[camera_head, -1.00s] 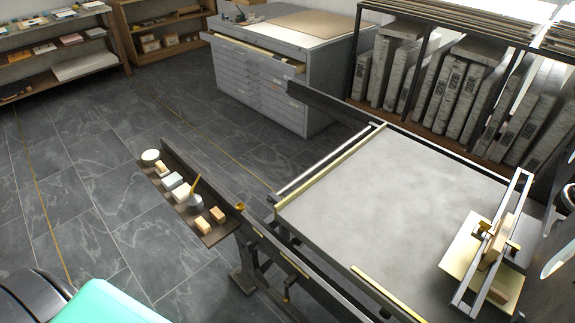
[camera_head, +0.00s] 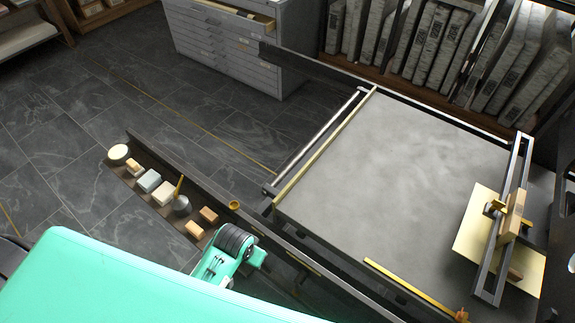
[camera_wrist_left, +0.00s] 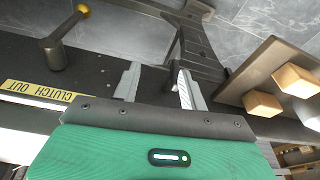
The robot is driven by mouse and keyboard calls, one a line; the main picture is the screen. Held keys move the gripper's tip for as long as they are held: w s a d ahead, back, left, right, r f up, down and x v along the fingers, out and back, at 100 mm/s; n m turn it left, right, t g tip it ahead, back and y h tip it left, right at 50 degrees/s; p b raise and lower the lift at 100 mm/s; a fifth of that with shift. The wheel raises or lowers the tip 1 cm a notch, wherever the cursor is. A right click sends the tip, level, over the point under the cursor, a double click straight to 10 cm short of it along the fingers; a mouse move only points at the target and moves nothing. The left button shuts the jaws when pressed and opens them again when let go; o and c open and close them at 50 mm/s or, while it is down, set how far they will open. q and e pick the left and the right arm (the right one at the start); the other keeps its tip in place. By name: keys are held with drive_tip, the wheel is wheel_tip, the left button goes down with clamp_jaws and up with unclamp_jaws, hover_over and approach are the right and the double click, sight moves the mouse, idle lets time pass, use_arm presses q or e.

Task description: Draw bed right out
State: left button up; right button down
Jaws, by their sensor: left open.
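The press bed (camera_head: 390,180) is a flat grey slab on a dark frame. A brass strip runs along its left end, and a silver bar (camera_head: 315,140) stands just beyond that end. My left arm comes in from the lower left in the head view, over the near rail; its fingertips cannot be made out there. In the left wrist view my left gripper (camera_wrist_left: 158,84) is open, with nothing seen between its fingers. It is over dark frame parts, beside a lever (camera_wrist_left: 62,42) with a yellow knob and a "CLUTCH OUT" label (camera_wrist_left: 38,91). My right gripper is not in view.
A narrow shelf (camera_head: 130,151) with several blocks and pots juts out left of the press. A scraper frame (camera_head: 508,215) spans the bed's right end. A grey drawer cabinet (camera_head: 215,50) and stone racks stand behind. The floor left of the bed is clear.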

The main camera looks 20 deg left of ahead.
use_arm(q)
drive_tip(key=w+d+r, duration=0.2)
drive_tip(key=w+r, duration=0.3)
drive_tip(key=r, duration=0.4)
drive_tip(key=shift+m+g+y, duration=0.5)
drive_tip(key=shift+m+g, duration=0.1)
drive_tip(key=shift+m, duration=0.1)
drive_tip(key=w+r, duration=0.1)
drive_tip(key=w, duration=0.4)
drive_tip(key=w+d+r, duration=0.1)
drive_tip(key=w, duration=0.4)
drive_tip(key=w+d+r, duration=0.1)
drive_tip(key=w, duration=0.4)
drive_tip(key=shift+d, duration=0.15)
drive_tip(key=y, duration=0.1)
approach(287, 168)
drive_tip(key=shift+g, duration=0.3)
drive_tip(key=f, duration=0.3)
drive_tip(key=f+p, duration=0.1)
drive_tip(key=f, duration=0.2)
drive_tip(key=w+a+f, duration=0.1)
drive_tip(key=f, duration=0.1)
drive_tip(key=shift+a+f, duration=0.15)
drive_tip(key=shift+f, duration=0.25)
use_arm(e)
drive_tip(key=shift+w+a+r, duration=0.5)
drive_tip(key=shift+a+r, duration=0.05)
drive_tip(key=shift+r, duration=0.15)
